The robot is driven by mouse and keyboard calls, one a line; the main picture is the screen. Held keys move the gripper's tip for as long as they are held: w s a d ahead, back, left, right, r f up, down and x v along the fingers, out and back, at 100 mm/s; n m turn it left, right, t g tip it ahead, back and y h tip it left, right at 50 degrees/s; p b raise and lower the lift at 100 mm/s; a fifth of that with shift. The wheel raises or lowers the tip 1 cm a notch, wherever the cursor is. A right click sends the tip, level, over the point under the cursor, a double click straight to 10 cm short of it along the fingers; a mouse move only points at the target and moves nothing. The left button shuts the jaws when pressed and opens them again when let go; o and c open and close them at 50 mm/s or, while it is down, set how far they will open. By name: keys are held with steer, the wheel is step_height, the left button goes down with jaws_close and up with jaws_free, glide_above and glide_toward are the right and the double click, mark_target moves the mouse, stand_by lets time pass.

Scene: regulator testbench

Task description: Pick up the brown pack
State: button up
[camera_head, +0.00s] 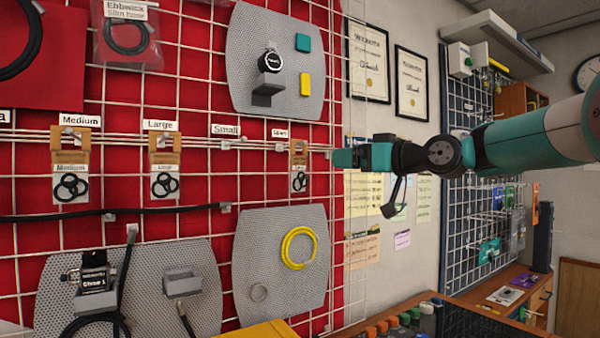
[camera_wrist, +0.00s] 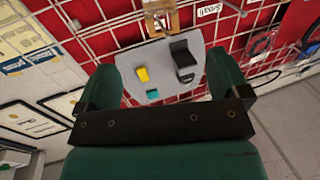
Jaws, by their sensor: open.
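Several clear packs with brown tops and black rings hang on the wire grid in the head view: one labelled Medium (camera_head: 70,165), one labelled Large (camera_head: 164,167), and a narrower one (camera_head: 299,170) at the right. My gripper (camera_head: 341,158) is just right of the narrow pack and level with its upper part. In the wrist view, my gripper (camera_wrist: 164,80) is open, its green fingers wide apart with nothing between them. A brown-topped pack (camera_wrist: 160,19) shows ahead at the top edge, beyond the fingertips and partly cut off.
A grey perforated panel (camera_head: 275,38) with a dark gauge, a teal block and a yellow block is above. Another panel (camera_head: 250,230) with a yellow ring (camera_head: 299,247) is below. A bench with coloured knobs (camera_head: 400,320) is at lower right. Hooks and wires stick out from the grid.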

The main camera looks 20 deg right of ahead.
mark_target(303, 159)
steer(key=p+x, duration=0.5)
steer(key=x, duration=0.6)
steer(key=shift+r, duration=0.1)
steer(key=p+x, duration=0.4)
steer(key=shift+w+a, duration=0.1)
steer(key=shift+w, duration=0.15)
steer(key=shift+w+a, duration=0.15)
steer(key=shift+w, duration=0.1)
steer(key=shift+c, duration=0.4)
steer(key=c, duration=0.9)
